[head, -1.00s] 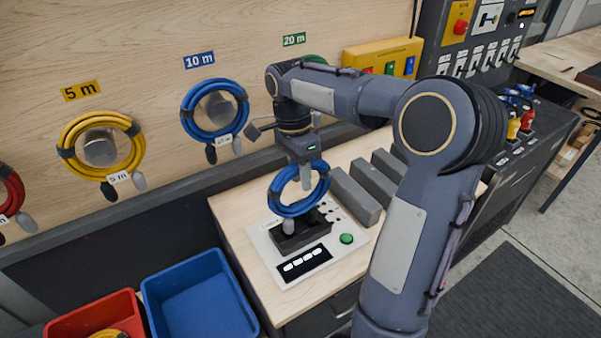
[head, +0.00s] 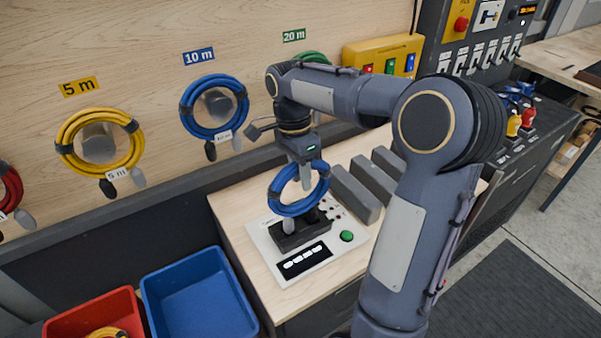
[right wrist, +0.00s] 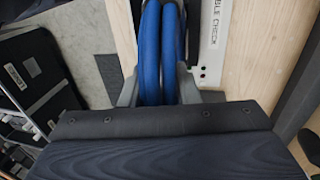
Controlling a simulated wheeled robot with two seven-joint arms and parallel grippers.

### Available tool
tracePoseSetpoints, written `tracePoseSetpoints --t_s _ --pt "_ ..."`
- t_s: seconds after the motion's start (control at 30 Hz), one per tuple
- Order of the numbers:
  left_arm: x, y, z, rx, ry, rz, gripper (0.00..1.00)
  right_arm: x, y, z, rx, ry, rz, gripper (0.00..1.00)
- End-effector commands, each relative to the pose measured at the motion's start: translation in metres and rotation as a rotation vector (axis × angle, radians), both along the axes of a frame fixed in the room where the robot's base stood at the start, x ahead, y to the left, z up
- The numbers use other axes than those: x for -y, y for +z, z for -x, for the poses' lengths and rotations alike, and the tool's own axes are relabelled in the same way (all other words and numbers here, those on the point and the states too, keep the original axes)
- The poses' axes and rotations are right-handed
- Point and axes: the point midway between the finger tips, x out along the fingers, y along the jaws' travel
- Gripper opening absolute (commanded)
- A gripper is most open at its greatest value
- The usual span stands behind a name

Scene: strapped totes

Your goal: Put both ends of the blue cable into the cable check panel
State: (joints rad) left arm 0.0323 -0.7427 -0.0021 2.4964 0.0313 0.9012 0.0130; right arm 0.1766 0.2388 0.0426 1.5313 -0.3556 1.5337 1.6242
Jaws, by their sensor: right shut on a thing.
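The coiled blue cable (head: 290,209) stands upright over the cable check panel (head: 268,250), a white plate with a black block, a green button and a dark display. My right gripper (head: 306,180) points down and is shut on the coil. A grey plug end hangs below the coil at the black block; I cannot tell whether it is fully seated. The other end is not clearly seen. In the right wrist view the cable (right wrist: 150,50) lies between the fingers, beside the panel's lettered plate (right wrist: 213,45). My left gripper is not in view.
Another blue coil (head: 188,100) hangs under the 10 m label, and a yellow coil (head: 64,150) under 5 m. Grey blocks (head: 355,194) lie right of the panel. A blue bin (head: 222,325) and a red bin (head: 62,325) stand at the lower left.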

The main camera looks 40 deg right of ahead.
Motion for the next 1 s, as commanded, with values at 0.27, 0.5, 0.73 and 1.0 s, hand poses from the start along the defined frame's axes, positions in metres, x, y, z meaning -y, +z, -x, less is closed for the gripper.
tracePoseSetpoints --t_s 0.27,0.5,0.73,1.0 --pt "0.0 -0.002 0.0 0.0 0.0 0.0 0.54 0.0 -0.002 0.0 0.003 0.0 0.0 0.0" --pt "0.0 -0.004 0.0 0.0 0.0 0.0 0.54 0.0 -0.005 0.0 0.003 0.0 0.0 0.0" --pt "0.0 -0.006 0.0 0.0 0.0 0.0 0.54 0.0 -0.008 0.0 0.003 0.0 0.0 0.0" --pt "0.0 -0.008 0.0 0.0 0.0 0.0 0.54 0.0 -0.012 0.0 0.003 0.0 0.0 0.0"
